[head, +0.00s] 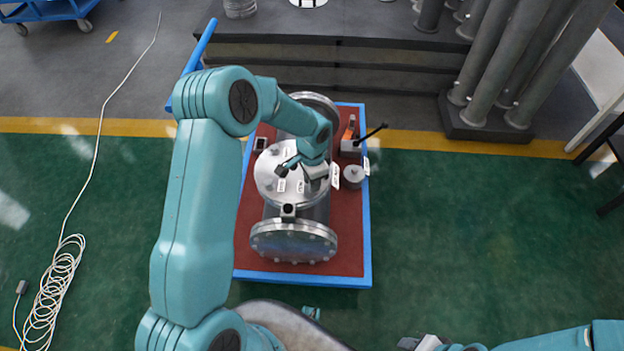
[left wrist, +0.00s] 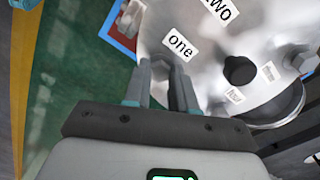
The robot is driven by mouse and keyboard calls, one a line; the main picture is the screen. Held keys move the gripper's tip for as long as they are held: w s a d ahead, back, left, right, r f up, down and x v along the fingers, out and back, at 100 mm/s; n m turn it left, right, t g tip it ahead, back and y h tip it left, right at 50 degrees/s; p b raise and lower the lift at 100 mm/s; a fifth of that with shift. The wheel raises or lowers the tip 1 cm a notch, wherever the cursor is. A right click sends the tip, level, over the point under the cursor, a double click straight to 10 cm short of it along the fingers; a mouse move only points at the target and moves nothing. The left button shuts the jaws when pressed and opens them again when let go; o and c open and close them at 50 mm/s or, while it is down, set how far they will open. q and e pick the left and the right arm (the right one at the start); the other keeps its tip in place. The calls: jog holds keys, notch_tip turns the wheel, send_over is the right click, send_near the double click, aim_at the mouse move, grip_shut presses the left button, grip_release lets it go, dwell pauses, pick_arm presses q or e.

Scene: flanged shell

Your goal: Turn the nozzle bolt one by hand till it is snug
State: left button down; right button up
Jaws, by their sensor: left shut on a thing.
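The flanged shell (head: 293,243) is a grey metal vessel. Its round nozzle cover (head: 268,190) faces up and also fills the upper right of the left wrist view (left wrist: 215,45). Nozzle bolt one (left wrist: 160,68) is at the cover's rim beside the "one" label (left wrist: 180,45). My left gripper (head: 286,168) reaches over the cover. In the left wrist view its fingers (left wrist: 162,80) are shut around the bolt, which they mostly hide. My right gripper (head: 425,343) is at the bottom edge, away from the shell; its jaws are not clear.
The shell stands on a red top with a blue border (head: 365,245). A grey weight-like cylinder (head: 353,177) and a black-handled tool (head: 372,133) are on its right side.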

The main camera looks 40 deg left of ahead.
pick_arm(q)
jog(key=shift+w+r, duration=0.1)
jog(key=shift+r, duration=0.1)
jog(key=c, duration=1.2)
grip_release()
jog(key=shift+o, duration=1.4)
notch_tip(320, 180, up, 16)
jog(key=shift+r+p, duration=0.15)
jog(key=shift+p, duration=0.3)
